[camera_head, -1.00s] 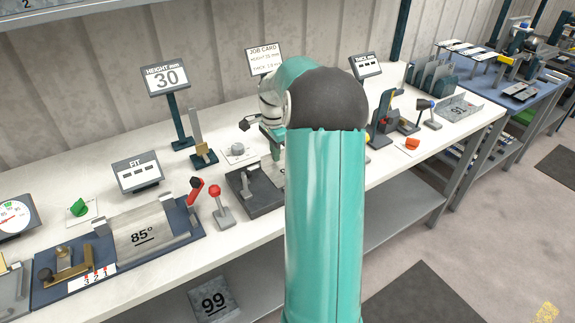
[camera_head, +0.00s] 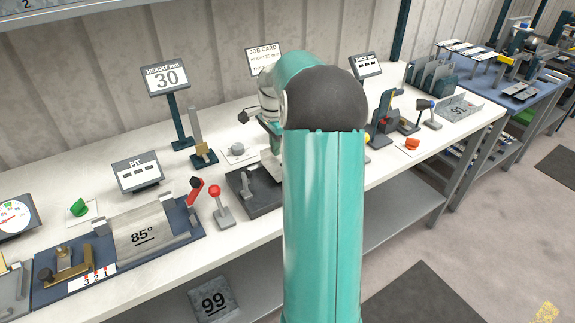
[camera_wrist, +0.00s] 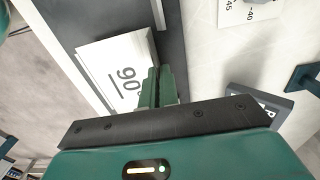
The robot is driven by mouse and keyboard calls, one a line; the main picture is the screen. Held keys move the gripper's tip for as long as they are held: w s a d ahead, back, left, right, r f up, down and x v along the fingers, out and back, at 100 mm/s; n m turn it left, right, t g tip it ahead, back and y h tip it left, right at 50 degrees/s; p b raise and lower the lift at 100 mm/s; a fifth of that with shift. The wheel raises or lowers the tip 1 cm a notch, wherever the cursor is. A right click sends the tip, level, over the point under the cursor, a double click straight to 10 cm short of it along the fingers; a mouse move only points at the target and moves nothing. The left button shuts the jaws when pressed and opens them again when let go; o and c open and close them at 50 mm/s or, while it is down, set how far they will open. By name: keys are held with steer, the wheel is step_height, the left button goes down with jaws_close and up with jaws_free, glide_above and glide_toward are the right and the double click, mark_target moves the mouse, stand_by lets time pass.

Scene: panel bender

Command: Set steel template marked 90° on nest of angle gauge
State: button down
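The steel template marked 90° (camera_wrist: 120,62) is a pale plate in the wrist view, its number partly covered by my fingers. My gripper (camera_wrist: 158,84) has its green fingers close together at the plate's right edge and appears shut on it. In the head view a pale edge of the template (camera_head: 269,164) shows beside my arm, over the dark block of the angle gauge (camera_head: 262,200). The gauge's dark surface (camera_wrist: 102,14) also shows past the plate in the wrist view. My arm hides much of the gauge; I cannot tell whether the template touches the nest.
A red-knobbed lever (camera_head: 219,205) stands just left of the gauge. A fixture holding an 85° plate (camera_head: 140,215) is farther left. A height stand (camera_head: 197,145) and a small knob plate (camera_head: 238,150) are behind.

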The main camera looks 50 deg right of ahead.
steer(key=shift+r, duration=2.6)
